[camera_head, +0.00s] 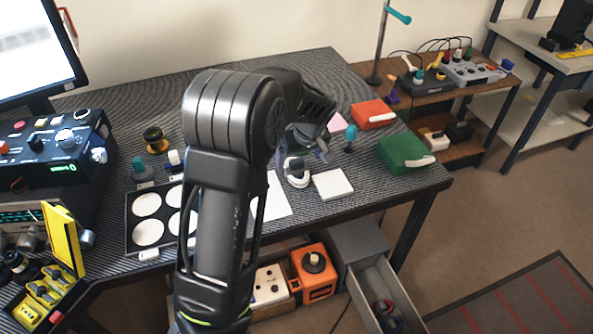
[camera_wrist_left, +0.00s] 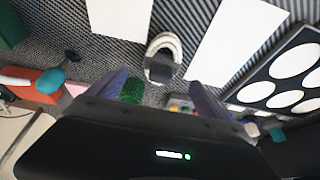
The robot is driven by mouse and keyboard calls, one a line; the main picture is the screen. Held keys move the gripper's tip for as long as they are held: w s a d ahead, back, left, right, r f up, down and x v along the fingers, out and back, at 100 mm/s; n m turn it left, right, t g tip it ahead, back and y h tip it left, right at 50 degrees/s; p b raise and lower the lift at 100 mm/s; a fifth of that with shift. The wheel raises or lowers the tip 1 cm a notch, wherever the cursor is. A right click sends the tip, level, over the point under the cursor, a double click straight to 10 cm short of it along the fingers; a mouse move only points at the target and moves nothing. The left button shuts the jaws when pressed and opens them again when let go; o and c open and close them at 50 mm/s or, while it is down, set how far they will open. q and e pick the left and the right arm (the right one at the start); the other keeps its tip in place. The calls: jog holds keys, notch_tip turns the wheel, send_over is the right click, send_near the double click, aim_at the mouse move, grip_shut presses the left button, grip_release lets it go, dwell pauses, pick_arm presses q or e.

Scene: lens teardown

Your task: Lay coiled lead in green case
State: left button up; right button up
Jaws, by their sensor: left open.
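A small white looped thing with a dark block, seemingly the coiled lead (camera_head: 298,180), lies on the dark ribbed bench. It also shows in the left wrist view (camera_wrist_left: 166,42), beyond the fingers. The green case (camera_head: 402,150) with a white handle sits near the bench's right end; its lid looks shut. Its corner shows in the left wrist view (camera_wrist_left: 10,28). My left gripper (camera_head: 306,158) is open and empty, close to the lead in the head view; the exact gap is hard to tell. My right gripper is not in view.
A white square pad (camera_head: 333,185) lies beside the lead. A red case (camera_head: 373,114) and a teal-topped tool (camera_head: 350,138) stand near the green case. A black tray with white discs (camera_head: 130,222) is left of my arm. An open drawer (camera_head: 398,296) is below.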

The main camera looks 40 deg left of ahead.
aim_at(297, 161)
pick_arm(q)
jog(key=shift+a+f, duration=0.2)
jog(key=shift+f, duration=0.2)
jog(key=x, duration=0.4)
jog(key=shift+w+a+f+p, duration=0.1)
jog(key=shift+p, duration=0.25)
jog(key=shift+c, duration=0.6)
jog(key=c, duration=1.6)
jog(key=shift+r, duration=5.05)
